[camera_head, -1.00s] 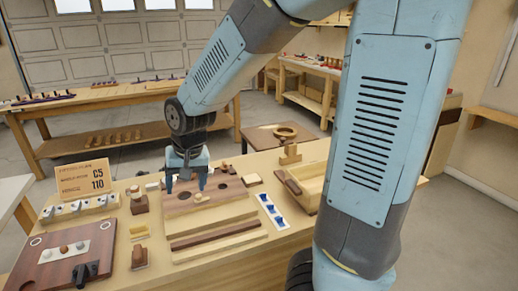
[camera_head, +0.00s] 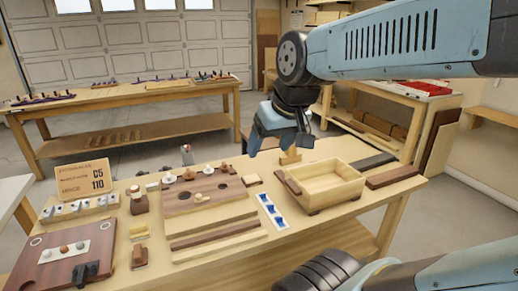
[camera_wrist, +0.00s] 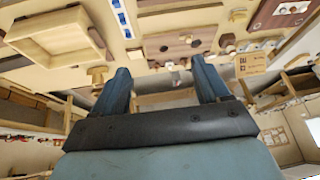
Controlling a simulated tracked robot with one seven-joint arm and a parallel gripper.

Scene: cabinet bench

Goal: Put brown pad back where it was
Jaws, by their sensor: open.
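A flat brown pad (camera_head: 391,176) lies on the bench to the right of the wooden tray. A darker flat pad (camera_head: 373,161) lies just behind it; I cannot tell for sure which one the task names. My gripper (camera_head: 282,142) is open and empty, raised above the back of the bench, left of both pads and behind the tray. In the wrist view my two blue fingers (camera_wrist: 161,72) are spread with nothing between them.
The wooden tray (camera_head: 331,194) shows in the wrist view (camera_wrist: 57,18) too. A brown board with holes (camera_head: 207,192), a card with blue marks (camera_head: 271,211), a sign (camera_head: 83,178) and a brown panel (camera_head: 62,258) stand or lie leftward.

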